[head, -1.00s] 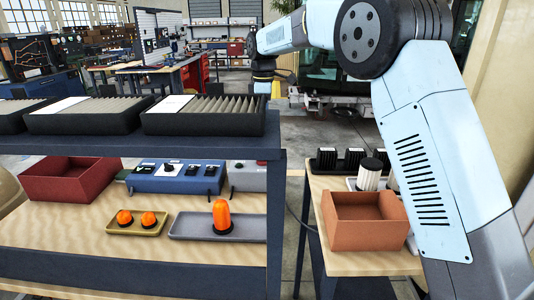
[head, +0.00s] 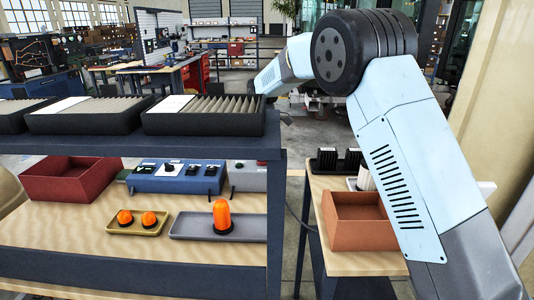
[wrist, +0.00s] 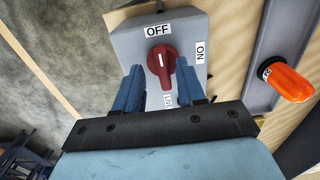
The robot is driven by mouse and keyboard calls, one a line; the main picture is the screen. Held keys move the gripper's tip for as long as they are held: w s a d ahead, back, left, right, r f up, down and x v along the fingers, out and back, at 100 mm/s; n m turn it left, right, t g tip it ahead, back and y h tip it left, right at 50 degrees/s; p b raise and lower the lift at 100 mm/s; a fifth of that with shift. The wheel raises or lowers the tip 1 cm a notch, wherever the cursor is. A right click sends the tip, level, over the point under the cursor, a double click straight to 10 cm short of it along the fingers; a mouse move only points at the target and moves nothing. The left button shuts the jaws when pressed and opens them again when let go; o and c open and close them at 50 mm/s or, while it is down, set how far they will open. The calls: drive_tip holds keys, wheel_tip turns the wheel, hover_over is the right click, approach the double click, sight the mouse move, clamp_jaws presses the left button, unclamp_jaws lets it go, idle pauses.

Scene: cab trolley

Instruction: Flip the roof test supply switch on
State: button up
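The switch is a grey box (wrist: 190,30) with a red rotary knob (wrist: 161,62) in the wrist view. A white line on the knob points up towards the OFF label (wrist: 158,30). In the head view, a grey box (head: 248,178) on the bench seems to be the same box; my gripper is hidden there.
An orange beacon (wrist: 287,82) in a grey tray (wrist: 268,62) lies right of the switch. In the head view, a blue control box (head: 175,182) stands left of the grey box. A shelf (head: 190,148) with black trays (head: 200,124) overhangs the bench.

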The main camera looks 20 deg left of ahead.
drive_tip(key=shift+f, duration=0.45)
drive_tip(key=shift+r, duration=0.15)
clamp_jaws()
